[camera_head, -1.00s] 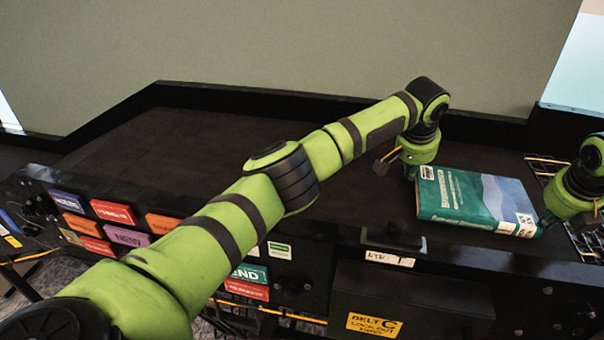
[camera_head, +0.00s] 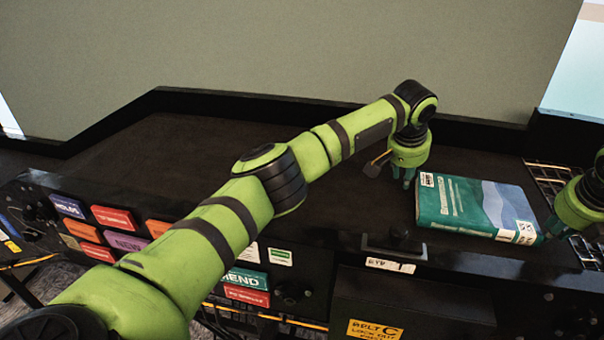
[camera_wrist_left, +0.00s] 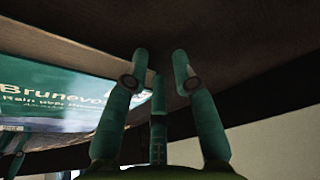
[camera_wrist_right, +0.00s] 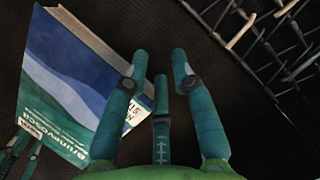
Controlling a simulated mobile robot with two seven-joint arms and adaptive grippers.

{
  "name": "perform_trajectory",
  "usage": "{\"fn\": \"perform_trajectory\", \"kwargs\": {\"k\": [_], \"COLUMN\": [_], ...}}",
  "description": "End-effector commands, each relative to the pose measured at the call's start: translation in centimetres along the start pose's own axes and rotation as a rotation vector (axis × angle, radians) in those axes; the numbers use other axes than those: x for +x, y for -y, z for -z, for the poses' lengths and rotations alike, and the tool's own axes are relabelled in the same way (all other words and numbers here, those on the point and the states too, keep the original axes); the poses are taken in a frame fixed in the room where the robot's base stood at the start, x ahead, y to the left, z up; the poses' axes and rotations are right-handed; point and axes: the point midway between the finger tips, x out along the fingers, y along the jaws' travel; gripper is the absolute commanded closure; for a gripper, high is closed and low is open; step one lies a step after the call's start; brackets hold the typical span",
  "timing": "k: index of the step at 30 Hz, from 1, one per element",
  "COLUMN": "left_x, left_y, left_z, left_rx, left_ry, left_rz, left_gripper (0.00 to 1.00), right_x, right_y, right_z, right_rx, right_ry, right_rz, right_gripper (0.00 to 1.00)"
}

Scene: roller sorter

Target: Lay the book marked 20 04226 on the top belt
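A teal, blue and white book (camera_head: 468,208) lies flat on the dark belt surface (camera_head: 290,130), at the right in the head view. Its white label is too small to read. My left gripper (camera_head: 405,182) is just left of the book, pointing down, open and empty. In the left wrist view the book (camera_wrist_left: 50,100) lies beside its spread fingers (camera_wrist_left: 158,70). My right gripper (camera_head: 552,230) is at the book's right end, with its fingers partly cut off. In the right wrist view its fingers (camera_wrist_right: 160,70) are spread and empty beside the book (camera_wrist_right: 80,85).
A metal roller or rack section (camera_head: 548,178) lies right of the book. A raised black rim (camera_head: 300,107) runs along the back. The front panel carries coloured labels (camera_head: 112,217), and a black box with a yellow lockout sign (camera_head: 374,330) stands at front right.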

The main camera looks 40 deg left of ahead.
Motion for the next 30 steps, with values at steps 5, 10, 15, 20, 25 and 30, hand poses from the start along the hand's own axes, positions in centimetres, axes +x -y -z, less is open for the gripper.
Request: {"fn": "perform_trajectory", "kwargs": {"k": [5,10,15,20,25,30], "left_x": [-0.1,-2.0,-5.6,-8.9,-11.2,-12.0], "left_y": [0.1,0.1,0.1,0.0,0.0,0.0], "left_z": [0.0,0.1,0.1,0.1,0.1,0.0], "left_rx": [-0.001,-0.001,-0.001,0.000,-0.001,-0.001], "left_ry": [0.001,-0.002,-0.003,-0.003,-0.001,0.000], "left_rz": [0.001,0.000,-0.001,-0.001,0.000,0.001], "left_gripper": [0.73,0.73,0.73,0.73,0.73,0.73], "right_x": [0.0,0.0,0.0,0.0,0.0,-0.4], "right_y": [0.1,0.1,0.1,0.1,0.1,0.1], "right_z": [0.0,0.0,0.0,0.0,0.0,0.0], "right_rx": [0.001,0.001,0.001,0.001,0.001,0.001], "right_ry": [-0.001,-0.001,-0.001,-0.001,-0.001,0.001], "right_rz": [0.001,0.002,0.002,0.002,0.002,0.001], "right_gripper": [0.74,0.74,0.74,0.74,0.74,0.74]}}
